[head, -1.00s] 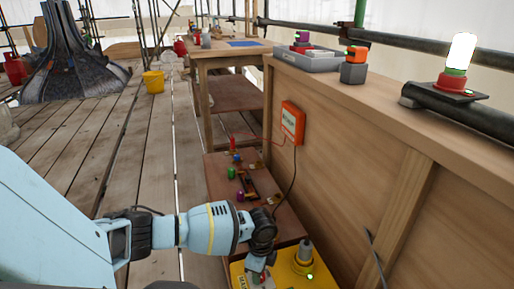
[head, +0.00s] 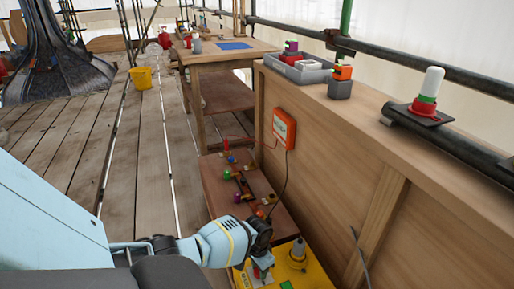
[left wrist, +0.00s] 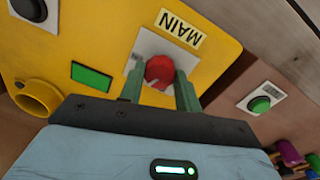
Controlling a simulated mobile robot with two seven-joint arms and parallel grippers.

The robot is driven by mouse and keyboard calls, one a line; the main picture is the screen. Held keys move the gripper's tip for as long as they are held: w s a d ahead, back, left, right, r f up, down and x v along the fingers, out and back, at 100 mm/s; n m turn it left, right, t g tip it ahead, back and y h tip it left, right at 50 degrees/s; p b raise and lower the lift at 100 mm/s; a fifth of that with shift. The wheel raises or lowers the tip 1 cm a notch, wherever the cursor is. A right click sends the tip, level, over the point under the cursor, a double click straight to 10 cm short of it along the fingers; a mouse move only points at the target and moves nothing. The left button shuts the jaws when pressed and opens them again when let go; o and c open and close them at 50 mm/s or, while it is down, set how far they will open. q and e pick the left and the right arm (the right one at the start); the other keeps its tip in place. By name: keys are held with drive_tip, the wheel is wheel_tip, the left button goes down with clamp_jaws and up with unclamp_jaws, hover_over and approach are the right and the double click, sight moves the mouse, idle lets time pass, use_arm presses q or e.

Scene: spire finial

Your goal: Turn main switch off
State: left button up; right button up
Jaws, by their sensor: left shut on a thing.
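The yellow box (head: 309,264) stands low at the bottom of the head view, beside the wooden panel. In the left wrist view its red main switch knob (left wrist: 159,70) sits on a pale plate by an upside-down "MAIN" label (left wrist: 181,27). My left gripper (head: 262,271) reaches down over the box. Its two green fingers stand on either side of the knob in the left wrist view and are shut on it. A green indicator (left wrist: 92,76) on the box looks dull. My right gripper is out of view.
A beacon lamp (head: 431,84) with a white, unlit dome stands on the rail. An orange box (head: 284,127) is on the panel, with cables. A brown board (head: 219,180) with coloured knobs lies behind the yellow box. A grey tray (head: 300,68) is on the ledge.

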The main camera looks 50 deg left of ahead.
use_arm(q)
drive_tip(key=n+p, duration=0.1)
drive_tip(key=n, duration=0.1)
drive_tip(key=shift+d+n, duration=0.1)
drive_tip(key=shift+n, duration=0.2)
drive_tip(key=shift+s+n+p, duration=0.1)
drive_tip(key=shift+n+p, duration=0.35)
drive_tip(key=shift+n, duration=0.75)
drive_tip(key=o, duration=1)
